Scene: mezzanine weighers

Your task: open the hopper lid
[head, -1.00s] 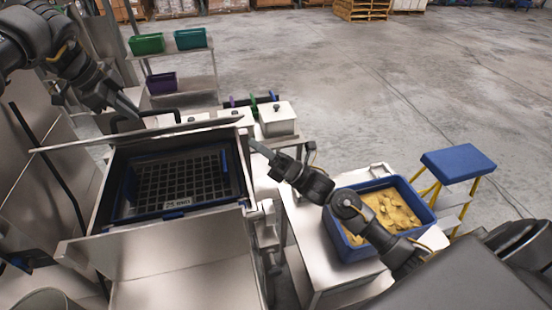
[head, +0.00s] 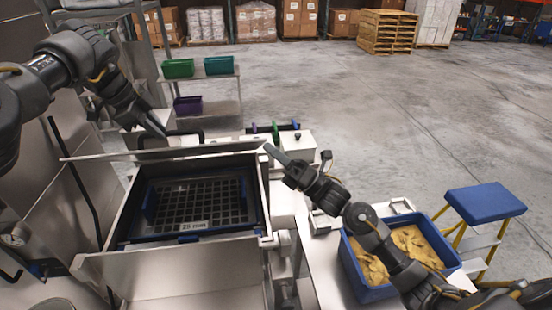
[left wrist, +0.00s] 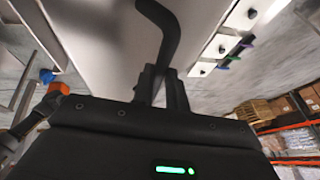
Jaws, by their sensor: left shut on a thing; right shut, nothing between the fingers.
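The hopper (head: 262,205) stands at the left of the head view, its top uncovered. Its lid (head: 100,156) is raised at the hopper's back edge and shows almost edge-on as a thin metal strip. A black bar handle (head: 186,133) stands out behind the lid. My left gripper (head: 162,133) is shut on the handle. In the left wrist view the fingers (left wrist: 164,88) close on the bent handle (left wrist: 163,30), with the lid's pale face (left wrist: 105,50) behind. My right gripper (head: 268,149) is shut and empty, just right of the lid's right end.
A dark grid (head: 195,203) lies inside the hopper. A blue bin (head: 375,292) of yellowish pieces is on the bench at right, beside a blue-topped step stool (head: 486,204). A rack with green bins (head: 178,68) stands behind. Open floor lies beyond at the right.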

